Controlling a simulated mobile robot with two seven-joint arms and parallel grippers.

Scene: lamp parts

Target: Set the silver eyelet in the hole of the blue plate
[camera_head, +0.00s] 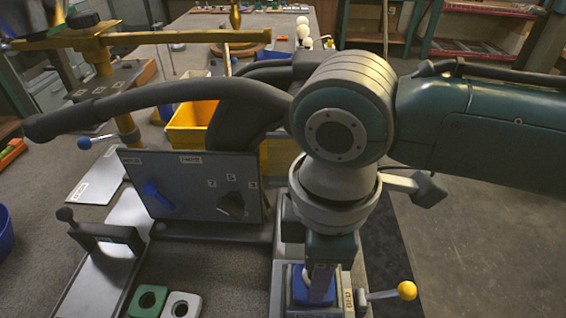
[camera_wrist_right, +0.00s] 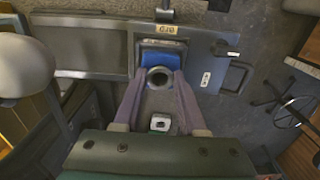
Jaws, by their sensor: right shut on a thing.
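The blue plate (camera_head: 301,291) sits in a fixture at the bottom centre of the head view. In the right wrist view the blue plate (camera_wrist_right: 154,58) shows just beyond my fingertips. My right gripper (camera_wrist_right: 160,80) is shut on the silver eyelet (camera_wrist_right: 160,71), a round ring with a dark opening between the two purple fingers. The eyelet overlaps the near edge of the plate in this view. In the head view my right gripper (camera_head: 319,285) points down over the plate and mostly hides the eyelet and the hole. I cannot tell whether they touch. My left gripper is not in view.
A grey panel with a blue knob (camera_head: 158,196) and dark switch stands left of the fixture. A yellow-knobbed lever (camera_head: 406,291) sticks out right. A green plate (camera_head: 147,300) and a white plate (camera_head: 180,304), both holed, lie front left. A yellow bin (camera_head: 190,126) stands behind.

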